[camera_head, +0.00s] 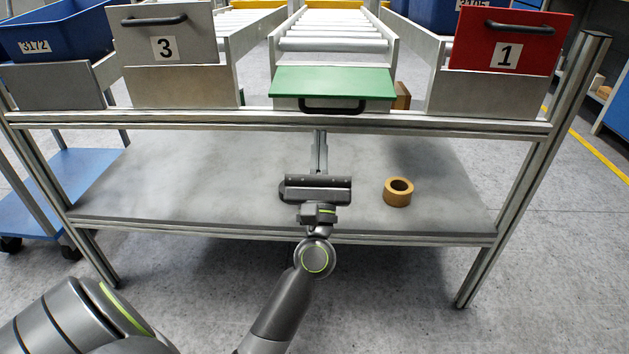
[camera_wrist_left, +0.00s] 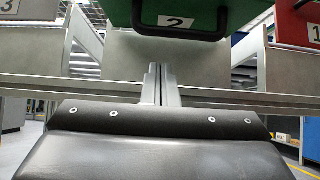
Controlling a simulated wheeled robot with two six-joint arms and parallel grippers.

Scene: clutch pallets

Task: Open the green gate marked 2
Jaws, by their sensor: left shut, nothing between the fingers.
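The green gate (camera_head: 333,83) hangs at the front of the middle roller lane. In the head view it is tipped outward, nearly flat, with its black handle (camera_head: 345,106) at its front edge. In the left wrist view the green gate (camera_wrist_left: 205,12) shows from below with its label 2 and handle (camera_wrist_left: 180,32). My left gripper (camera_head: 319,178) is below and in front of the gate, apart from the handle. It is shut and empty; its fingers (camera_wrist_left: 163,85) show in the wrist view. My right gripper is in neither view.
A grey gate marked 3 (camera_head: 165,48) stands upright at left and a red gate marked 1 (camera_head: 508,42) upright at right. A tape roll (camera_head: 398,192) lies on the lower shelf (camera_head: 180,190). The rack's front rail (camera_head: 200,118) runs beneath the gates.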

